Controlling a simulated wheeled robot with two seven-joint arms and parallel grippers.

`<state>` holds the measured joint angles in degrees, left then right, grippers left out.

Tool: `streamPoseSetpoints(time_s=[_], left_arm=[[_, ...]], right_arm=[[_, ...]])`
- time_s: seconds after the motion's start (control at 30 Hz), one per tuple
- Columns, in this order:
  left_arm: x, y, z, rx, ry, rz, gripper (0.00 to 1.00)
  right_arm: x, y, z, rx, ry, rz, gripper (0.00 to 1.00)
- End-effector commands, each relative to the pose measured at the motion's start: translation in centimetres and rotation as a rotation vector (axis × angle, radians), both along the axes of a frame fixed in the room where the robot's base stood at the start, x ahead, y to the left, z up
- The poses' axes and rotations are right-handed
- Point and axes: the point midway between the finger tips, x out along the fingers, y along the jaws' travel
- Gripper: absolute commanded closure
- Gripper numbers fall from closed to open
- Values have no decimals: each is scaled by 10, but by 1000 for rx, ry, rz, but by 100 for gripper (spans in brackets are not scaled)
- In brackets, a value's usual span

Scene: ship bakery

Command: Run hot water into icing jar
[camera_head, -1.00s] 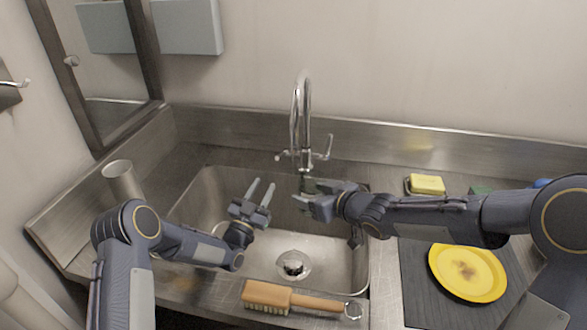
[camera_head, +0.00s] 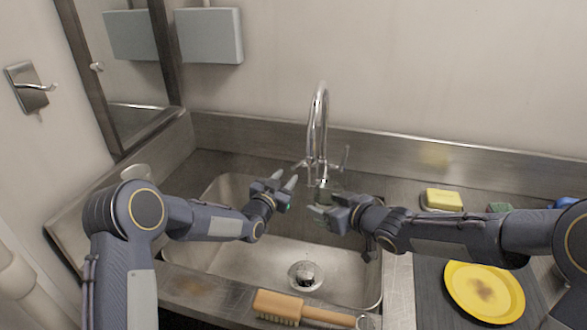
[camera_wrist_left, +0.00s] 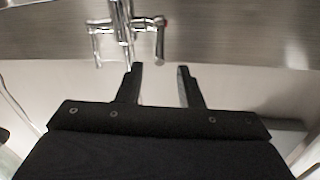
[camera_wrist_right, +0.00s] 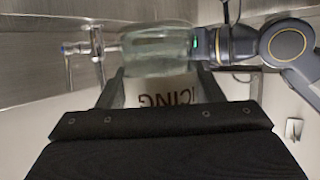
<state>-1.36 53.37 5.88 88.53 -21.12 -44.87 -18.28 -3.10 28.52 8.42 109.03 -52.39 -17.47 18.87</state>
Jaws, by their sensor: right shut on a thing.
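The icing jar is a clear greenish glass jar with a white ICING label, seen in the right wrist view (camera_wrist_right: 158,52). My right gripper (camera_wrist_right: 160,90) is shut on it, one finger on each side. In the head view the jar (camera_head: 329,195) is mostly hidden behind my right gripper (camera_head: 322,207), close below the tap (camera_head: 318,125). My left gripper (camera_head: 286,181) is open and empty, left of the tap. In the left wrist view, the tap handle with a red mark (camera_wrist_left: 160,40) lies just beyond its open fingers (camera_wrist_left: 160,72).
The steel sink (camera_head: 240,255) is below both grippers. A wooden brush (camera_head: 290,307) lies on its front edge. At right are a yellow sponge (camera_head: 443,199) and a yellow plate (camera_head: 484,291) on a dark mat.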

Motion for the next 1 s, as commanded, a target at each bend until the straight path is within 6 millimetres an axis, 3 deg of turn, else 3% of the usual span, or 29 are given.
streamPoseSetpoints(time_s=[0.1,0.3,0.73,1.0], left_arm=[[23,-10,0,-2,-1,-1,67],[48,-20,0,-2,-1,-1,67],[57,-23,0,-1,-1,0,67],[57,-23,0,-1,-1,0,100]], right_arm=[[0,0,1,1,-2,0,66],[0,0,1,1,-2,0,66],[0,0,1,1,-2,0,66],[0,0,1,1,-2,0,66]])
